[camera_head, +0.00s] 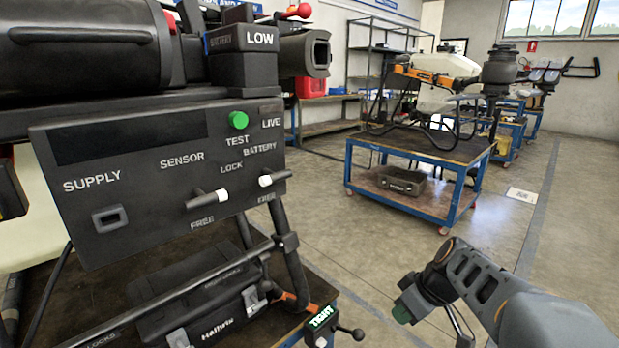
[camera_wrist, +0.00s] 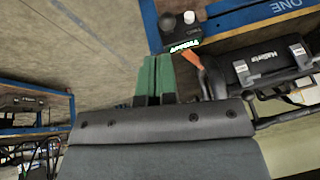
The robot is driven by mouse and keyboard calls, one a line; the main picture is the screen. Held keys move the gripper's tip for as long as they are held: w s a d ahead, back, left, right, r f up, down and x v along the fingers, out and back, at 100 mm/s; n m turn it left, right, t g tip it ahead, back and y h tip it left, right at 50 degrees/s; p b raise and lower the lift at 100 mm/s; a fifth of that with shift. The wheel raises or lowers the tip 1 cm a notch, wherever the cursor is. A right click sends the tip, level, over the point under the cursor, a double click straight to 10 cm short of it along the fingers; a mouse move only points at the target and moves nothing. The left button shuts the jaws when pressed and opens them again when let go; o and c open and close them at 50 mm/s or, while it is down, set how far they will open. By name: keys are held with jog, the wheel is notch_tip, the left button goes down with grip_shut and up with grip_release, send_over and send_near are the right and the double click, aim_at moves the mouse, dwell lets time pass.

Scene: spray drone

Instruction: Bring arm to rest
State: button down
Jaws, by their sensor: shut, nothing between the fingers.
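My arm (camera_head: 490,285) reaches in from the lower right of the head view, bent at a joint. My gripper (camera_head: 402,313) is at its end, over open floor to the right of the near bench. Its green fingers also show in the wrist view (camera_wrist: 155,76), lying side by side, shut with nothing between them. The black control panel (camera_head: 160,170) with SUPPLY, SENSOR and BATTERY labels is to the left of the gripper, apart from it. A black handle with a lit TIGHT label (camera_head: 322,318) is on the near bench's side, left of the gripper.
A black case (camera_head: 215,300) lies on the near bench below the panel; it also shows in the wrist view (camera_wrist: 270,62). A blue-framed cart (camera_head: 455,200) holding a drone (camera_head: 435,70) stands farther back. The floor (camera_head: 390,260) between is clear.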

jog(key=s+a+r+m+h+p, duration=0.1)
jog(key=s+r+m+p, duration=0.1)
jog(key=r+p, duration=0.5)
jog(key=s+a+r+m+h+p, duration=0.1)
jog(key=s+r+m+p, duration=0.2)
jog(key=r+p, duration=0.5)
jog(key=s+a+r+m+t+h+p, duration=0.1)
jog(key=s+r+p, duration=0.3)
jog(key=r+p, duration=0.4)
notch_tip(320, 180, up, 2)
jog(key=shift+a+m+h, duration=0.2)
jog(key=shift+m+h, duration=0.4)
jog(key=shift+m, duration=0.1)
jog(key=shift+s+a, duration=0.1)
